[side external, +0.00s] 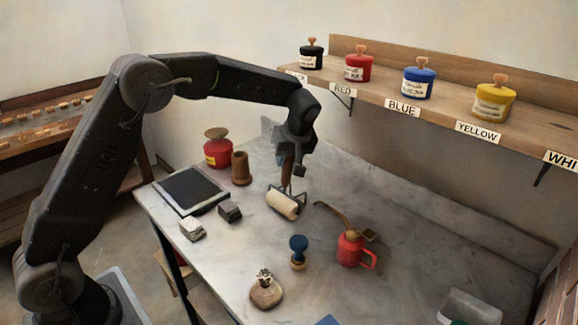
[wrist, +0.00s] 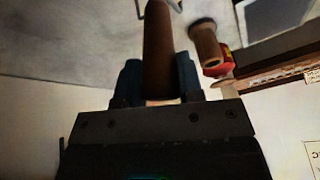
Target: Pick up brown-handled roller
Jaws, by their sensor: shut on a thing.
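The roller (side external: 284,204) has a pale cream cylinder on a dark wire frame and a brown handle (side external: 287,168). In the side external view the handle stands upright under my gripper (side external: 290,155), with the cylinder below at or just above the grey table; I cannot tell if it touches. In the wrist view the brown handle (wrist: 158,50) runs between the two fingers of my gripper (wrist: 160,85), which is shut on it. The roller's cylinder is out of the wrist view; only a bit of wire frame shows at the top edge.
A brown cylinder (side external: 241,168) and a red can (side external: 217,148) stand left of the roller. A dark slab (side external: 192,190), small blocks (side external: 230,212), a blue-knobbed stamp (side external: 298,252), a red oil can (side external: 351,248) and a pouch (side external: 266,291) surround it. A shelf (side external: 440,99) holds ink jars behind.

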